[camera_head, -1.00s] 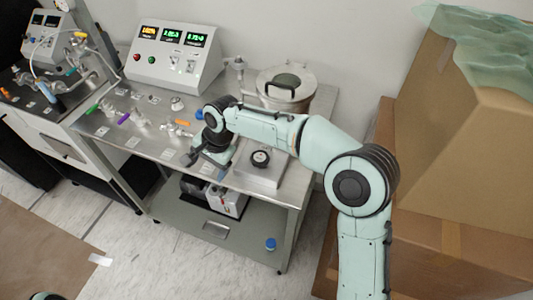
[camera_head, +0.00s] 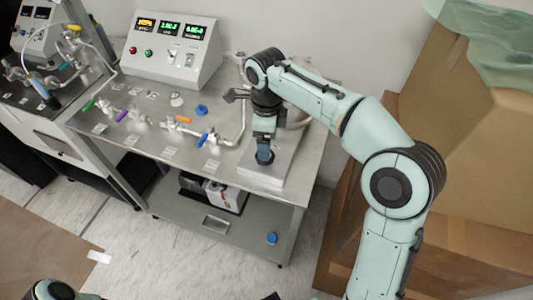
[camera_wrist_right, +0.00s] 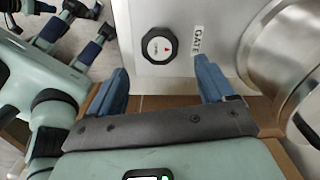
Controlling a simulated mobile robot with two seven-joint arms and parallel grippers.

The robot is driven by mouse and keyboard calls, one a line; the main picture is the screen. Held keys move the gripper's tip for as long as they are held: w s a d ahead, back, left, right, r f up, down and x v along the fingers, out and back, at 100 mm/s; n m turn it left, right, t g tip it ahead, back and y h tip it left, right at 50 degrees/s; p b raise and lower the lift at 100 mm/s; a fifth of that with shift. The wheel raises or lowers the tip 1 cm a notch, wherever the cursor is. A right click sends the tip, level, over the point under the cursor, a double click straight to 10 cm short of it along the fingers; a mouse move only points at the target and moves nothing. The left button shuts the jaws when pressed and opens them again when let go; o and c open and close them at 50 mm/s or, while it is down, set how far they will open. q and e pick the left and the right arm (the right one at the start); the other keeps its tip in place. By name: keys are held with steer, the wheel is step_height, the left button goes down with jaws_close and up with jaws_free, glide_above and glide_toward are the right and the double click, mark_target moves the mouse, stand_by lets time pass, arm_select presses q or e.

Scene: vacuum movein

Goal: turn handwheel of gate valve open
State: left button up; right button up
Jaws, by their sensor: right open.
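The gate valve's handwheel (camera_wrist_right: 160,46) is a dark octagonal knob with a white centre and a red mark. It sits on a pale plate beside a GATE label (camera_wrist_right: 198,40). In the head view the handwheel is hidden behind my right gripper (camera_head: 264,156), which points down over the silver valve box (camera_head: 282,172). In the right wrist view my right gripper (camera_wrist_right: 161,68) is open, with blue fingers spread wide and the knob beyond their tips, between them. Contact is not visible. Parts of my other arm show at the left of the wrist view; its gripper state is unclear.
A control box (camera_head: 172,48) with lit displays stands at the back of the metal bench (camera_head: 120,152). Several small valves with coloured handles and piping lie left of my right gripper. A metal cylinder (camera_wrist_right: 285,45) stands close beside the plate. Cardboard boxes (camera_head: 480,130) crowd the right.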

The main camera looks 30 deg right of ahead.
step_height(320, 180, down, 6)
steer(key=shift+r+b, duration=0.1)
steer(key=shift+b, duration=0.25)
steer(key=c, duration=1.1)
